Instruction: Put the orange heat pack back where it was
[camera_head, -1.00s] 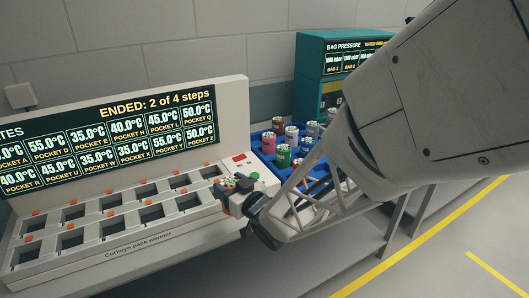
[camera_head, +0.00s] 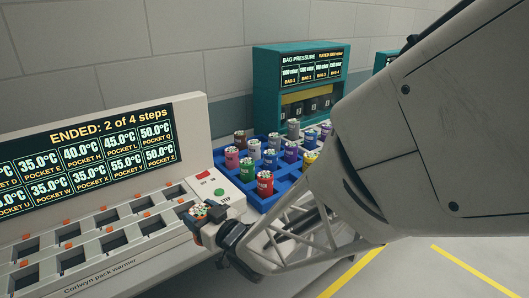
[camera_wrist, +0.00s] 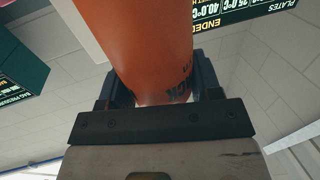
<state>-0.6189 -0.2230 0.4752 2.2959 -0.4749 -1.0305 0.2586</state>
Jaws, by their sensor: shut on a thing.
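The orange heat pack (camera_wrist: 145,45) fills the upper middle of the wrist view, with dark lettering near its lower end. My gripper (camera_wrist: 165,90) is shut on it, one finger on each side. In the head view the pack's light, dotted top (camera_head: 200,211) shows in my gripper (camera_head: 215,226), at the right end of the warmer (camera_head: 110,262). The warmer has two rows of dark square pockets with orange tabs. Whether the pack is clear of the pocket beneath it I cannot tell. The blue rack (camera_head: 245,178) holds several coloured packs and stands right of the warmer.
The warmer's screen (camera_head: 85,165) reads "ENDED: 2 of 4 steps". A red button (camera_head: 203,175) and a green STEP button (camera_head: 220,192) sit close to my gripper. A teal bag pressure cabinet (camera_head: 262,85) stands behind the rack.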

